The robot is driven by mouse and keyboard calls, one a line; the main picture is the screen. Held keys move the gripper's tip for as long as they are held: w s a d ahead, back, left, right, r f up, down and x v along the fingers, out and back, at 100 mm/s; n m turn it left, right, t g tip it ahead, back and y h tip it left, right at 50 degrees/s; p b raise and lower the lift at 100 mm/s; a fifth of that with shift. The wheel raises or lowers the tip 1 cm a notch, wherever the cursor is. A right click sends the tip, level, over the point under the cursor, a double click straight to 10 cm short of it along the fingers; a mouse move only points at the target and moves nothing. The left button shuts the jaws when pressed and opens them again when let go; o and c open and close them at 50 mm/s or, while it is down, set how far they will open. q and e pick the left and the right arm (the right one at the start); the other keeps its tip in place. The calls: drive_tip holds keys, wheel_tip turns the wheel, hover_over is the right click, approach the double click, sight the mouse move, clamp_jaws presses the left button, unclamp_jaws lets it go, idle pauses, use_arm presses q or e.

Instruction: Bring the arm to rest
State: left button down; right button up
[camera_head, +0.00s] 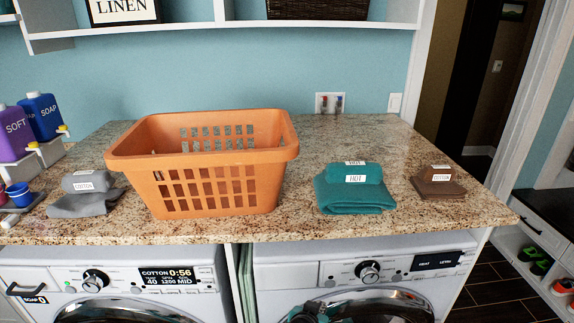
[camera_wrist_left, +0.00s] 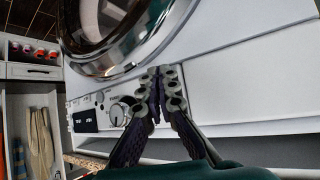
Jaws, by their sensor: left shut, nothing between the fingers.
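My left gripper (camera_head: 306,313) shows at the bottom of the head view, low in front of the right-hand machine (camera_head: 290,272) and beside its round door. In the left wrist view the gripper (camera_wrist_left: 163,75) has its dark fingers together, with nothing between them. The fingers appear over the machine's white front, near its door ring (camera_wrist_left: 115,65) and its knob (camera_wrist_left: 118,115). I cannot tell whether they touch it. My right gripper is in neither view.
An orange basket (camera_head: 215,190), folded teal cloths (camera_head: 355,198), brown cloths (camera_head: 438,187) and grey cloths (camera_head: 85,203) sit on the granite counter (camera_head: 300,225). Soap bottles (camera_head: 42,116) stand at left. Another machine (camera_head: 190,255) is below left. An open doorway lies right.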

use_arm(q)
drive_tip(key=s+a+r+n+g+y, duration=0.1)
drive_tip(key=s+a+r+n+y, duration=0.15)
drive_tip(key=a, duration=0.65)
drive_tip(key=s+a+r+n+y, duration=0.1)
drive_tip(key=s+a+r, duration=0.15)
drive_tip(key=a, duration=0.65)
drive_tip(key=s+a+r+n+g, duration=0.1)
drive_tip(key=s+a, duration=0.8)
drive_tip(key=a, duration=0.1)
drive_tip(key=shift+s+y, duration=0.15)
drive_tip(key=shift+y, duration=0.3)
drive_tip(key=shift+n, duration=0.25)
